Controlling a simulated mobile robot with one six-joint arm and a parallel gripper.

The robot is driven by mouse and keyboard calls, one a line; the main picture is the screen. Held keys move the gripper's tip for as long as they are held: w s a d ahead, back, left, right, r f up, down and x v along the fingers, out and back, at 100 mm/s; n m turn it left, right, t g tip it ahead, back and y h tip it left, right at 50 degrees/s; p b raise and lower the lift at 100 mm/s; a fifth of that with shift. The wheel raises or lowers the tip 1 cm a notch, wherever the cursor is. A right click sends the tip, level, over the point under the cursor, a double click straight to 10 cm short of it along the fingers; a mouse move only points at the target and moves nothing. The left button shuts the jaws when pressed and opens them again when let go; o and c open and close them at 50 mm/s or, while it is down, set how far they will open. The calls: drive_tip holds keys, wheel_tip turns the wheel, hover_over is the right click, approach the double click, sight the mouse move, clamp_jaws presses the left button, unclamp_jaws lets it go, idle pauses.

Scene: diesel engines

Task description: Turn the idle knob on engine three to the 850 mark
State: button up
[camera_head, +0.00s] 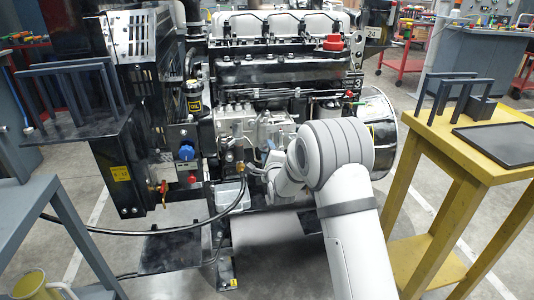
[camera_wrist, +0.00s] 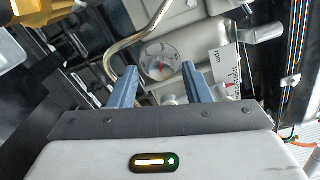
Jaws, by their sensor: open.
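Engine three (camera_head: 270,70), marked with a "3" on its right side, stands ahead in the head view. My gripper reaches its front lower side; my own arm hides much of that area in the head view. In the wrist view my gripper (camera_wrist: 160,67) is open and empty, its two blue-grey fingers apart. The scale figures are too small to read.
A bent metal pipe (camera_wrist: 128,42) runs close by the left finger in the wrist view. A white printed label (camera_wrist: 223,66) is to the right. A box with a blue knob (camera_head: 187,152) is left of the arm. A yellow table (camera_head: 465,150) stands at right.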

drive_tip(key=p+v, duration=0.1)
drive_tip(key=v, duration=0.6)
drive_tip(key=shift+s, duration=0.4)
drive_tip(key=shift+d, duration=0.15)
drive_tip(key=s+d+r+n+g+h+p, duration=0.1)
drive_tip(key=s+d+r+n+g+p, duration=0.15)
drive_tip(key=s+d+r+p, duration=0.35)
drive_tip(key=s+d+r+n+g+h+p, duration=0.1)
drive_tip(key=s+d+r+n+g+p, duration=0.2)
drive_tip(key=r, duration=0.5)
drive_tip(key=s+d+r+n+g+h+p, duration=0.1)
drive_tip(key=s+d+r+n+g+p, duration=0.15)
drive_tip(key=r+p, duration=0.4)
drive_tip(key=s+d+r+n+g+p, duration=0.2)
drive_tip(key=s+r+n+p, duration=0.1)
drive_tip(key=s, duration=0.6)
drive_tip(key=s+d+r+n+g+h+p, duration=0.1)
drive_tip(key=s+d+r+n+g+p, duration=0.1)
drive_tip(key=s, duration=0.7)
drive_tip(key=s+d+r+n+g+h+p, duration=0.1)
drive_tip(key=s+d+r+n+p, duration=0.3)
drive_tip(key=s+r, duration=0.4)
drive_tip(key=shift+s+d+n+g+p, duration=0.2)
drive_tip(key=shift+s+n+g+p, duration=0.45)
drive_tip(key=shift+g+p, duration=0.4)
